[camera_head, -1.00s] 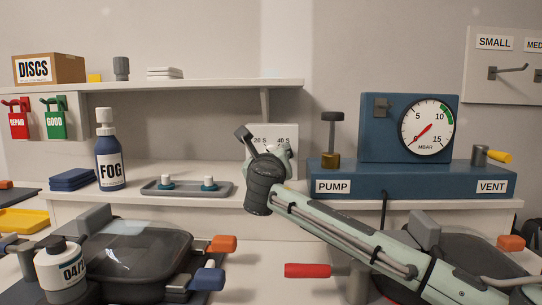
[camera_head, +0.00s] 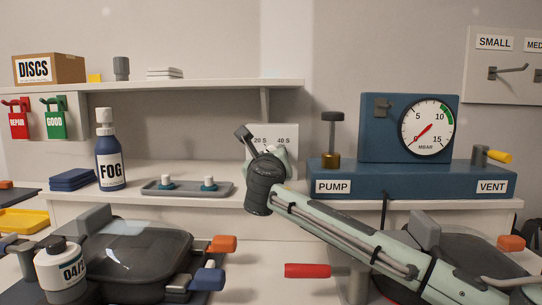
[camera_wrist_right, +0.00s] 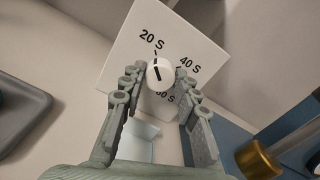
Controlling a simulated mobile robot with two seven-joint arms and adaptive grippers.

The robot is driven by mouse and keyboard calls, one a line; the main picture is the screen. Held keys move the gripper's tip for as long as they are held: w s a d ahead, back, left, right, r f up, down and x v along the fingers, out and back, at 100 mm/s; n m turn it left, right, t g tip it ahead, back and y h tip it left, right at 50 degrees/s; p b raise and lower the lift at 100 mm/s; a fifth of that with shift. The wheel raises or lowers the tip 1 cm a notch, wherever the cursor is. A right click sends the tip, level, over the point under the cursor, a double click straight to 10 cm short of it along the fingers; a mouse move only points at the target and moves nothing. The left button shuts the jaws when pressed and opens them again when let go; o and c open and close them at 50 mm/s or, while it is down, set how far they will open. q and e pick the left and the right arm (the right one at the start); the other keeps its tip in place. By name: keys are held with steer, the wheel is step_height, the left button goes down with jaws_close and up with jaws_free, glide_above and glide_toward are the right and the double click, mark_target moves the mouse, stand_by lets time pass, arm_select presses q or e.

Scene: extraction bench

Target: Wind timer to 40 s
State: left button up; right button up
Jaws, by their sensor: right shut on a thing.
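The timer is a white panel (camera_wrist_right: 122,62) with the marks 20 S, 40 S and 60 S around a round white knob (camera_wrist_right: 160,73). A black line on the knob slants up-left, towards the 20 S side. My right gripper (camera_wrist_right: 161,84) is shut on the knob, with a finger at its left and right sides. My left gripper is not in view.
The blue pump unit (camera_head: 410,182) with a gauge stands right of the timer. A grey tray (camera_head: 150,188) with two small pieces and a FOG bottle (camera_head: 110,160) are to the left. A shelf (camera_head: 200,87) runs above. Lidded pans (camera_head: 135,250) stand in front.

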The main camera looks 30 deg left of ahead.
stand_by(0.6)
steer(key=o, duration=1.1)
steer(key=shift+o, duration=0.2)
steer(key=v, duration=1.2)
